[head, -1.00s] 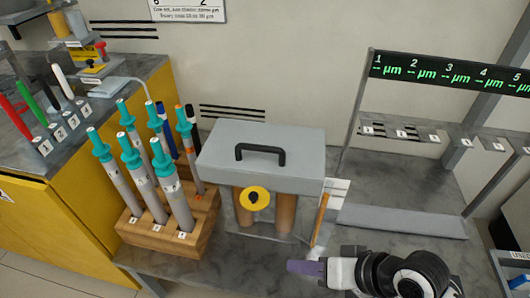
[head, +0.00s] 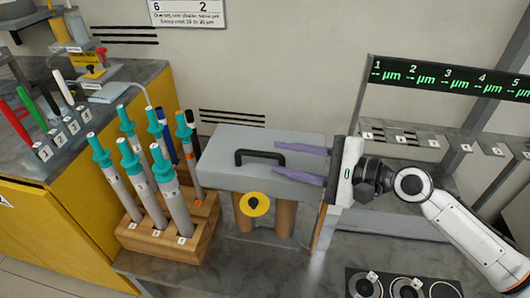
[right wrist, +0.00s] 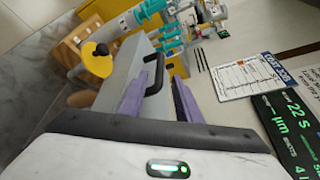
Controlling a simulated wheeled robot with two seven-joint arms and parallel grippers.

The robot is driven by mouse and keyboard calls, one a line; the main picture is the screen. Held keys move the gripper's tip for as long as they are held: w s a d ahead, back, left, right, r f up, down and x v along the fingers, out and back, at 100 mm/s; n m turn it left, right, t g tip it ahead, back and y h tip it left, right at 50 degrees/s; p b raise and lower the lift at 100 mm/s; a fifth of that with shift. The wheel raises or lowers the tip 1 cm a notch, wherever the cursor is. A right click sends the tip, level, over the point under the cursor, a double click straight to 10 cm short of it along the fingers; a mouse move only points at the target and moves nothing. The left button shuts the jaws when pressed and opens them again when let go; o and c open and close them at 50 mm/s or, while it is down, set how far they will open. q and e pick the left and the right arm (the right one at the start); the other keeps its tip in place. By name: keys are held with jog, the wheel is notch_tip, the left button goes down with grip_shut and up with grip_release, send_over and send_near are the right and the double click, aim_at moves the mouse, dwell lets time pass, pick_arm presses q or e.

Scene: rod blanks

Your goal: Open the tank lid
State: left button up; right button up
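The tank lid (head: 225,161) is a grey slab with a black handle (head: 260,157) on top. It lies flat over the tank, with brown cylinders below and a yellow disc (head: 254,204) with a black knob at the front. My left gripper is not in view.
A wooden rack (head: 165,242) with several teal-topped grey rods stands left of the tank. A display stand (head: 450,78) with numbered hooks is at the right. Round dishes (head: 405,287) sit at the front right. A yellow cabinet (head: 80,215) is at the left.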

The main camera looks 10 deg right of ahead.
aim_at(275, 157)
jog(key=x, duration=0.5)
jog(key=shift+w+a, duration=0.1)
jog(key=shift+a, duration=0.15)
grip_shut()
